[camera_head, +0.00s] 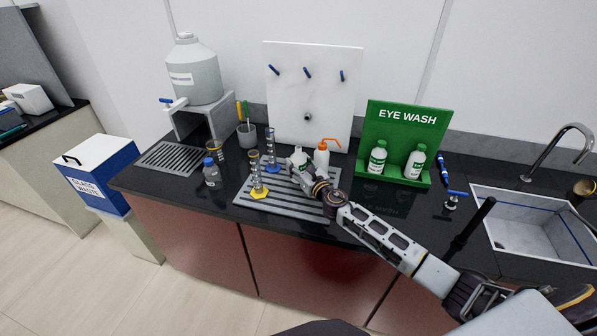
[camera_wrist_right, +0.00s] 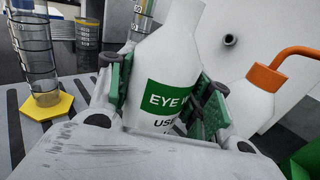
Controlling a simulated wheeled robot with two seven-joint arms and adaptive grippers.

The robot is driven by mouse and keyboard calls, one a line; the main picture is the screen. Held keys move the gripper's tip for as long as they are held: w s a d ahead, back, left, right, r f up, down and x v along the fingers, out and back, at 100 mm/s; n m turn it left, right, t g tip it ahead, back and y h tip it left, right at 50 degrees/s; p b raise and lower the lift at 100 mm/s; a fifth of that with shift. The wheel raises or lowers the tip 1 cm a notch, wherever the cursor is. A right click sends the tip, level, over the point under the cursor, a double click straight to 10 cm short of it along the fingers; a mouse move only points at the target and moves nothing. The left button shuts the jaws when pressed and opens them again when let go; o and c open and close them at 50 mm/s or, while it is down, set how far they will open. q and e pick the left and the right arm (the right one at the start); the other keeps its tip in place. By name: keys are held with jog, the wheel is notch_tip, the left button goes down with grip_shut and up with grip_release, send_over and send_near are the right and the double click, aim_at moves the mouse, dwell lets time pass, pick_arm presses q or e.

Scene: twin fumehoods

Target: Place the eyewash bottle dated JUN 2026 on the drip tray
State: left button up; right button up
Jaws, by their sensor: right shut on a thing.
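My right gripper (camera_head: 308,172) is shut on a white eyewash bottle (camera_head: 299,158) with a green label. In the right wrist view the bottle (camera_wrist_right: 165,75) stands between the green finger pads (camera_wrist_right: 160,95), slightly tilted in the picture. Its label reads "EYE W" and "US"; the date is hidden. The bottle is over the back part of the grey slotted drip tray (camera_head: 290,207) in the middle of the bench; I cannot tell whether it touches the tray. Two more eyewash bottles (camera_head: 377,157) (camera_head: 415,161) stand in the green EYE WASH holder (camera_head: 402,124). My left gripper is not in view.
A yellow-footed cylinder (camera_head: 257,178) and a blue-footed cylinder (camera_head: 271,150) stand left of the held bottle. An orange-topped wash bottle (camera_head: 321,155) is close on its right. A blue-capped bottle (camera_head: 211,174) and another slotted tray (camera_head: 170,158) are left. A sink (camera_head: 545,225) is right.

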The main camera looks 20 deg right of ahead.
jog(key=shift+f+b, duration=0.55)
jog(key=shift+f, duration=0.9)
jog(key=shift+f, duration=0.2)
jog(key=o, duration=1.2)
jog(key=shift+o, duration=0.2)
jog(key=shift+r, duration=0.25)
jog(key=shift+s+d+f+b, duration=0.1)
jog(key=shift+s+d, duration=0.1)
jog(key=shift+s, duration=1)
jog(key=shift+s+d+b, duration=0.1)
jog(key=shift+s+d, duration=0.15)
jog(key=shift+s, duration=0.9)
jog(key=shift+s+d+f+b, duration=0.1)
jog(key=shift+s+d, duration=0.1)
jog(key=shift+s, duration=1)
jog(key=shift+s+d+r+b, duration=0.1)
jog(key=shift+s+d+b, duration=0.15)
jog(key=shift+s, duration=0.95)
jog(key=shift+s+d+r+b, duration=0.1)
jog(key=shift+s+d, duration=0.1)
jog(key=shift+s, duration=0.95)
jog(key=shift+f, duration=0.1)
